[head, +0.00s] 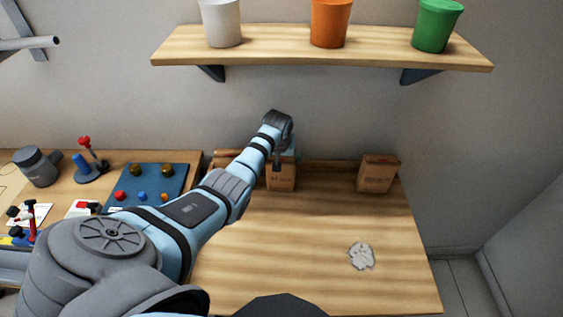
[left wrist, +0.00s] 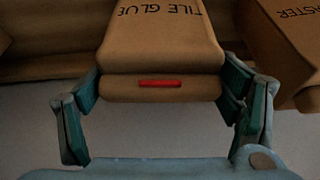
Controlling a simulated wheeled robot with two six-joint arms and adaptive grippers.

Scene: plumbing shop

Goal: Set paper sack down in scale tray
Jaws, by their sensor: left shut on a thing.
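My left gripper (head: 284,158) reaches over the back of the wooden table and is shut on a brown paper sack (head: 281,182). In the left wrist view the gripper (left wrist: 160,88) has a finger on each side of this sack (left wrist: 165,50), which is lettered TILE GLUE and has a red strip on its folded end. In the head view the sack seems upright near the table's back edge; I cannot tell whether it touches the table. I cannot make out a scale tray in either view. My right gripper is out of view.
Another brown sack (head: 376,174) stands at the table's back right. A sack with lettering ending ASTER (left wrist: 288,45) is close beside the held one. A pale crumbly patch (head: 362,256) lies on the table (head: 300,260). A shelf (head: 270,44) with three buckets hangs above.

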